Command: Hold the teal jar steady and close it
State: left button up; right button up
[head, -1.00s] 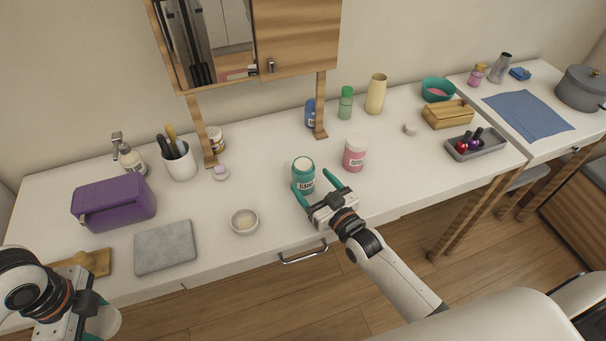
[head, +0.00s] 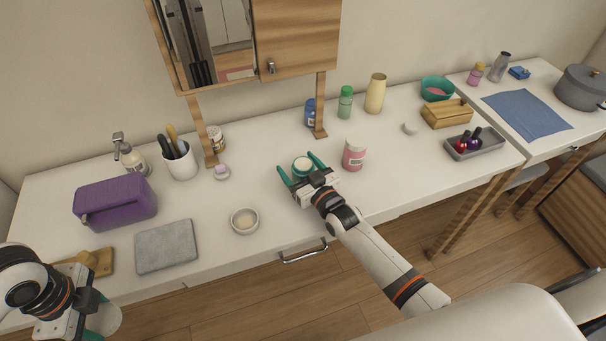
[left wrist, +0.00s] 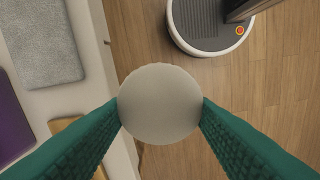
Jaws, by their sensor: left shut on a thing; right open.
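My left gripper (left wrist: 160,105) is shut on a round, pale grey lid-like disc (left wrist: 160,103). In the head view it is at the bottom left, off the counter's front edge, and the disc (head: 106,319) is partly hidden there.
A wooden cabinet leg (head: 321,105) stands behind. Counter between bowl and cloth is clear.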

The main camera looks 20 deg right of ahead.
jog(key=c, duration=1.2)
pick_arm(q)
jog(key=shift+r, duration=0.15)
pick_arm(e)
notch_tip(320, 180, up, 10)
jog(key=shift+r, duration=0.1)
jog(key=o, duration=0.4)
jog(key=c, duration=0.7)
